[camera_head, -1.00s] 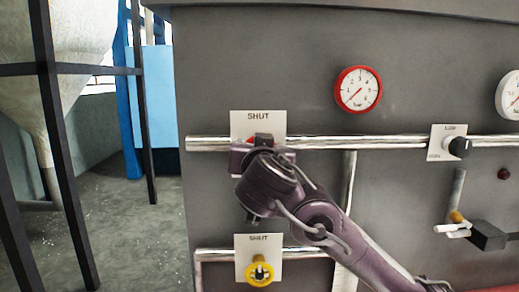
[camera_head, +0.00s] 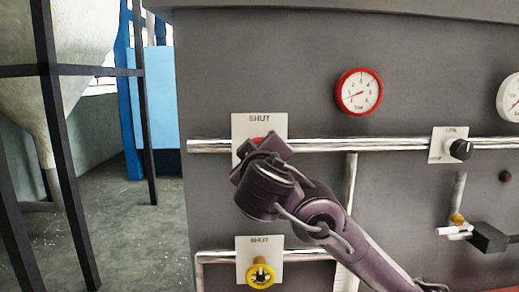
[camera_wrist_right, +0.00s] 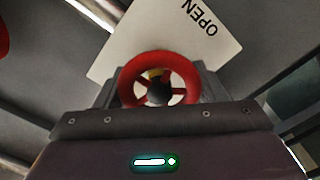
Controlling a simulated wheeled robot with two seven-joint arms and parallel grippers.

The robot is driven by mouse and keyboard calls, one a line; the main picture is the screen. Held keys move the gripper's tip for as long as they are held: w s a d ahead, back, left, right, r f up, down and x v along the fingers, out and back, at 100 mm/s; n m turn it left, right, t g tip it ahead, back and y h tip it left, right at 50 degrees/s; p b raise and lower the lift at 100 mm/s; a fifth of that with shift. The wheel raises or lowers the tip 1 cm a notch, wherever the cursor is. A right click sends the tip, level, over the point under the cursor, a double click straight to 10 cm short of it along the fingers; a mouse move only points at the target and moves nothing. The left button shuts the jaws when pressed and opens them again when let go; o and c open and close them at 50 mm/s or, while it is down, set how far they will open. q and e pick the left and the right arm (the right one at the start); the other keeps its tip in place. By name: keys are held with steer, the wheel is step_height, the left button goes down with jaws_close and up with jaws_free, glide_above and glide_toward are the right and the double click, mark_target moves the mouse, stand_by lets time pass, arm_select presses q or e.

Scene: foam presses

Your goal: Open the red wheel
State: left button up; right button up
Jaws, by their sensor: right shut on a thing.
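The red wheel (camera_wrist_right: 128,82) shows in the right wrist view as a red ring with a dark hub and a small yellow patch. It sits between the two grey fingers of my right gripper (camera_wrist_right: 158,85), which is shut on it. The plate behind it (camera_wrist_right: 118,50) reads OPEN there. In the head view, a little of the red wheel (camera_head: 257,140) shows above my right gripper (camera_head: 262,148). The rest is hidden by the wrist. The plate's top reads SHUT in this view. My left gripper is not in view.
A yellow wheel (camera_head: 261,276) on a SHUT plate is below my wrist. A red-rimmed gauge (camera_head: 359,92) is above right. A chrome pipe (camera_head: 370,144) crosses the grey panel.

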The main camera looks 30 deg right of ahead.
steer(key=n+p, duration=0.1)
steer(key=n, duration=0.3)
steer(key=n+p, duration=0.1)
steer(key=n, duration=0.3)
steer(key=n+p, duration=0.2)
steer(key=n, duration=0.2)
steer(key=shift+f, duration=0.25)
steer(key=shift+n, duration=0.3)
steer(key=o, duration=1)
steer(key=shift+a, duration=0.1)
steer(key=v, duration=0.7)
steer(key=shift+s+a, duration=0.2)
steer(key=shift+s, duration=0.1)
steer(key=shift+f, duration=0.1)
